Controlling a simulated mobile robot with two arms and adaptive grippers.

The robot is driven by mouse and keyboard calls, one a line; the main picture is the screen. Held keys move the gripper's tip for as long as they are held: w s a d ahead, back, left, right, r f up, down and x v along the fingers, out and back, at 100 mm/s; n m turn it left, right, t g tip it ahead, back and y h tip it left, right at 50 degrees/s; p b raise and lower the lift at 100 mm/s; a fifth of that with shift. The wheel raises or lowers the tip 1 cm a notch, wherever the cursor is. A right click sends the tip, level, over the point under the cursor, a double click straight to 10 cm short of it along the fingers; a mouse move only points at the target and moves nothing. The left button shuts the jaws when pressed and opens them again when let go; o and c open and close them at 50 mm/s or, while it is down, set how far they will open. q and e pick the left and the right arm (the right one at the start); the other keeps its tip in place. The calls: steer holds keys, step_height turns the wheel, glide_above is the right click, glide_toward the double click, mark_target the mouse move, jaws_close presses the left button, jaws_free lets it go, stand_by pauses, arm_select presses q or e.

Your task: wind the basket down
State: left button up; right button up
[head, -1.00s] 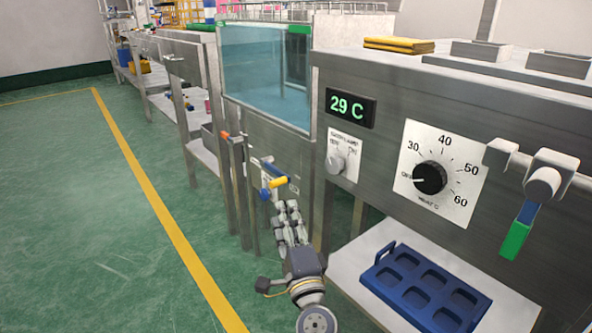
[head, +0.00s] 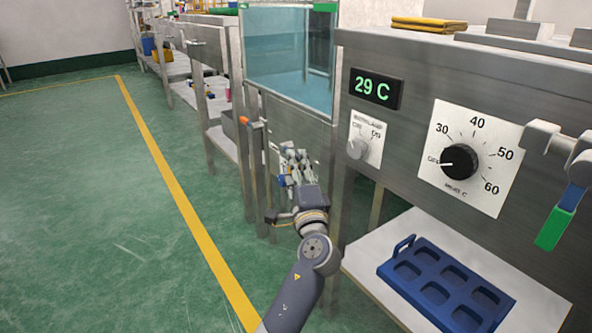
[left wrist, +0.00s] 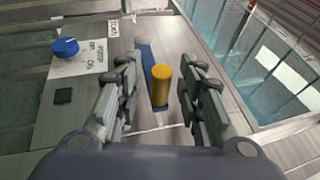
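The crank on the front panel has a blue arm (left wrist: 146,60) and a yellow grip (left wrist: 161,84). My left gripper (left wrist: 160,70) is open, with one finger on each side of the yellow grip and visible gaps between. In the head view my left gripper (head: 293,157) is at the crank below the glass tank (head: 290,58) and hides most of it. I cannot make out the basket. My right gripper is not in view.
A blue knob (left wrist: 65,47) sits on a label beside the crank. Right of the tank are a 29 C display (head: 376,88), a dial (head: 459,161) and a green-handled lever (head: 556,228). A blue tray (head: 410,243) lies on the shelf below. The green floor at left is clear.

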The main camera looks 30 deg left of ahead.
arm_select(q)
jaws_close()
steer(key=shift+w+r+p, duration=0.1)
steer(key=shift+r+p, duration=0.15)
steer(key=shift+p, duration=0.05)
